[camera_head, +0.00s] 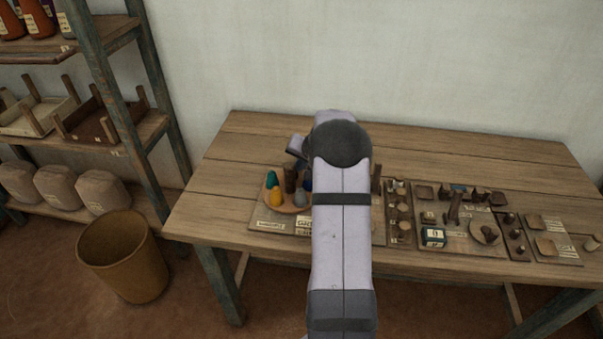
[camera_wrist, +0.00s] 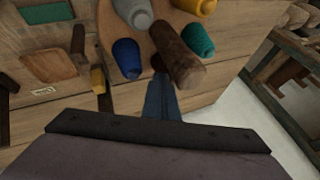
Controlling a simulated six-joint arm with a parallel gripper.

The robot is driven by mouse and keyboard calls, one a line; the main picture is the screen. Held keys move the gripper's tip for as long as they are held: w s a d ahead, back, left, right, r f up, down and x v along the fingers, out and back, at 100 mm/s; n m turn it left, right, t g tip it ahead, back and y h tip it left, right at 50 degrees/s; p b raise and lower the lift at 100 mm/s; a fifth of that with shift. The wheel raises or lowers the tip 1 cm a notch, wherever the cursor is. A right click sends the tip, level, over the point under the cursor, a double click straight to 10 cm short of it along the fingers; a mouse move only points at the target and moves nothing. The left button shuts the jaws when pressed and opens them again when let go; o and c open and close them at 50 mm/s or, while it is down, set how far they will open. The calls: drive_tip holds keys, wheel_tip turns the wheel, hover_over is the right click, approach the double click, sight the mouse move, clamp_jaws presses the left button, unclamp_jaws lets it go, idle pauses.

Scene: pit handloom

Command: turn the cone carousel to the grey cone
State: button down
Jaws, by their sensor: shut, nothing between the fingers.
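The cone carousel is a round wooden disc (camera_head: 287,207) at the left of the table, with a brown upright post (camera_head: 291,178). The grey cone (camera_head: 300,198) is at its front right, beside the yellow cone (camera_head: 275,197). A teal cone (camera_head: 271,179) is at the left and a blue cone (camera_head: 307,183) at the right, partly behind my arm. In the wrist view, the grey cone (camera_wrist: 133,10) is at the top, beyond the blue cone (camera_wrist: 127,58). My gripper (camera_wrist: 162,82) is shut and empty, beside the brown post (camera_wrist: 180,58); a small dark-red piece shows at its tips. Contact is unclear.
Trays and boards with small wooden parts (camera_head: 455,215) cover the table to the right. A shelf rack (camera_head: 115,90) and a brown bin (camera_head: 124,256) stand at the left. The table's back strip is clear. My arm hides part of the table behind it.

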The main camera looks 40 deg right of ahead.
sight(288, 162)
drive_tip(key=n+b, duration=0.1)
drive_tip(key=w+n+y+b, duration=0.1)
drive_tip(key=b, duration=0.1)
drive_tip(key=shift+a+f, duration=0.1)
drive_tip(key=shift+f, duration=0.25)
drive_tip(key=shift+w+a+r+n+y+b, duration=0.15)
drive_tip(key=shift+n+y+b, duration=0.2)
drive_tip(key=shift+n, duration=0.2)
drive_tip(key=shift+w+r+n+y+b, duration=0.15)
drive_tip(key=shift+n+y+b, duration=0.15)
drive_tip(key=shift+n, duration=0.25)
drive_tip(key=shift+w+a+n+y+p, duration=0.25)
drive_tip(key=shift+w+n+y+p, duration=0.1)
drive_tip(key=shift+n+y, duration=0.45)
drive_tip(key=shift+w+a+n+g+y+p, duration=0.1)
drive_tip(key=shift+a+n+g+y+p, duration=0.1)
drive_tip(key=shift+n, duration=0.35)
drive_tip(key=shift+w+a+n+g+y+p, duration=0.1)
drive_tip(key=shift+a+n+g+y+p, duration=0.1)
drive_tip(key=shift+n, duration=0.35)
drive_tip(key=shift+w+a, duration=0.1)
drive_tip(key=shift+a, duration=0.05)
drive_tip(key=shift+w+a, duration=0.1)
drive_tip(key=shift+r, duration=0.15)
